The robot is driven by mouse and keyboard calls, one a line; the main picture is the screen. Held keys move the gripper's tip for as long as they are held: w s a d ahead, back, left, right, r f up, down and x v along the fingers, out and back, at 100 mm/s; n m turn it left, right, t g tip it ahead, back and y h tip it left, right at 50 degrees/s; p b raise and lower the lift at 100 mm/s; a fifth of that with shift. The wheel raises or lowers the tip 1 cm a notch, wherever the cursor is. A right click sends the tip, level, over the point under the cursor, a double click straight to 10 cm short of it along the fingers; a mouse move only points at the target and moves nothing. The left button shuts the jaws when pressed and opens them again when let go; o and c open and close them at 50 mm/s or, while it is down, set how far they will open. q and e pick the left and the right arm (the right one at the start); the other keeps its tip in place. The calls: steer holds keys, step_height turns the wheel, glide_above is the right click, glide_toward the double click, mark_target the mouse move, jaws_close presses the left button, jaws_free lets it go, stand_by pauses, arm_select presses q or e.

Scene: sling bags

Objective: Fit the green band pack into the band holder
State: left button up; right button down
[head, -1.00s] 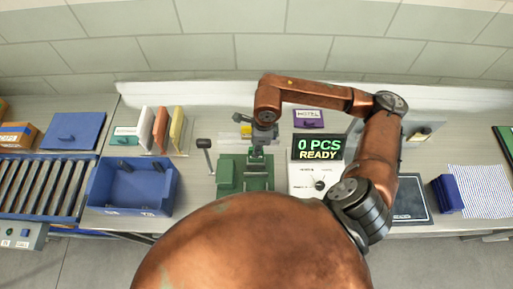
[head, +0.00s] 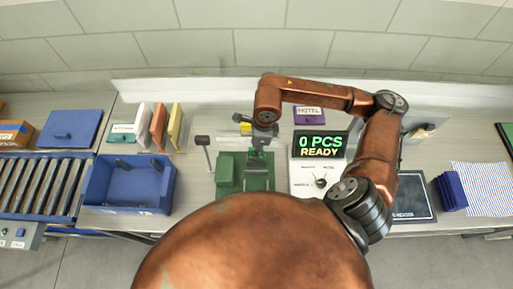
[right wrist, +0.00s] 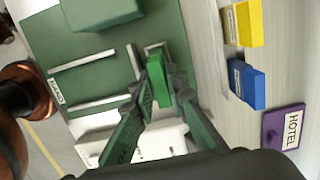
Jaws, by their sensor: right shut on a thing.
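The green band pack (right wrist: 160,82) is a small upright green block between the fingertips of my right gripper (right wrist: 158,92). The gripper is shut on it. In the head view the right gripper (head: 259,145) is above the right part of the green machine base (head: 238,186). A small pale-rimmed opening (right wrist: 153,47), which looks like the band holder, lies right at the pack's far end in the right wrist view. I cannot tell whether the pack's lower end is inside it. My left gripper is not in view.
A green block (right wrist: 100,10) and pale rails stand on the base. A lever (head: 204,150) stands left of it, a display box (head: 319,146) right. Yellow (right wrist: 246,22), blue (right wrist: 247,85) and purple (right wrist: 284,127) labelled pieces lie nearby. A blue bin (head: 128,185) is farther left.

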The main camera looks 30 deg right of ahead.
steer(key=shift+f+b, duration=0.9)
steer(key=shift+f, duration=0.2)
steer(key=c, duration=1.8)
jaws_free()
steer(key=shift+r, duration=0.1)
steer(key=r, duration=0.4)
steer(key=d+r, duration=0.1)
steer(key=r, duration=0.6)
steer(key=shift+s+d+r, duration=0.15)
steer(key=shift+s+r, duration=0.25)
